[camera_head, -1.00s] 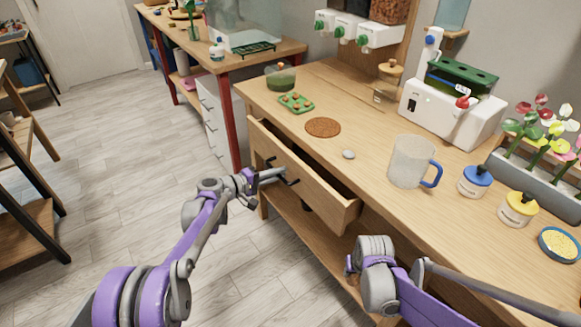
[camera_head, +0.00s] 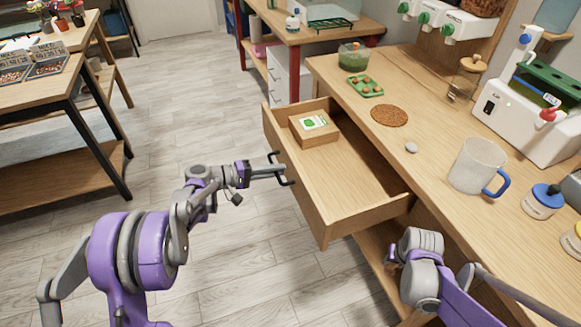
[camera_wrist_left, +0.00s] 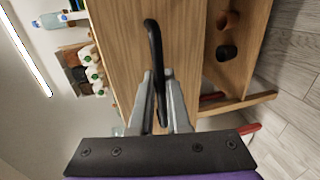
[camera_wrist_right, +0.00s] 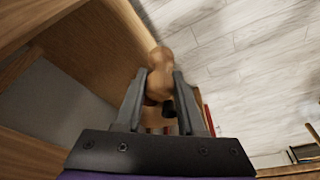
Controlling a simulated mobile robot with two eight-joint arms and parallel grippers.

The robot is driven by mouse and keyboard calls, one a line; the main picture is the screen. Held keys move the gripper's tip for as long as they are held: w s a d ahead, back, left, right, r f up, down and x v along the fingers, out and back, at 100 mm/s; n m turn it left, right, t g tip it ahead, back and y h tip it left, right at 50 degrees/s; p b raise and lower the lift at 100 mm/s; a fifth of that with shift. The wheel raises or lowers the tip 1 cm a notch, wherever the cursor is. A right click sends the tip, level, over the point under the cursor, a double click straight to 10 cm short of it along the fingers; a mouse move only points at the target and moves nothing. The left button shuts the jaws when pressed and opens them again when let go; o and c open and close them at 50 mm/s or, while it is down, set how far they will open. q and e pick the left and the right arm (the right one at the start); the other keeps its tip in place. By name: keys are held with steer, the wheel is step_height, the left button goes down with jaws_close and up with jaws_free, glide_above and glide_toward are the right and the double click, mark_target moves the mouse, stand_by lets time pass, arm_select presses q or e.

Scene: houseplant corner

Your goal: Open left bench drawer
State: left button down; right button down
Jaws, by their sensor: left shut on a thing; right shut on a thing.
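The left bench drawer (camera_head: 355,195) is pulled well out from the wooden bench. Inside it, at the far end, sits a small wooden box (camera_head: 318,138) with a white and green packet (camera_head: 314,122) on top. My left gripper (camera_head: 280,172) is shut on the drawer's dark bar handle (camera_head: 273,158). The handle (camera_wrist_left: 155,65) also shows between the fingers in the left wrist view. My right gripper (camera_wrist_right: 160,92) is shut on a brown rounded thing (camera_wrist_right: 160,70), seen in the right wrist view below the bench top. Its full shape is hidden.
On the bench top (camera_head: 425,125) stand a frosted mug (camera_head: 477,165), a brown round mat (camera_head: 389,115), a grey pebble (camera_head: 411,148), a green tray (camera_head: 365,86) and a white machine (camera_head: 515,120). Open floor lies left of the drawer. A shelf table (camera_head: 70,75) stands at the far left.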

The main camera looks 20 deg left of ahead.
arm_select(q)
steer(key=shift+s+a, duration=0.1)
stand_by(0.3)
steer(key=c, duration=0.9)
jaws_free()
steer(key=shift+a, duration=0.1)
steer(key=p+v, duration=0.1)
steer(key=v, duration=1.1)
steer(key=shift+p, duration=0.3)
arm_select(e)
step_height(320, 180, up, 2)
steer(key=shift+r, duration=0.1)
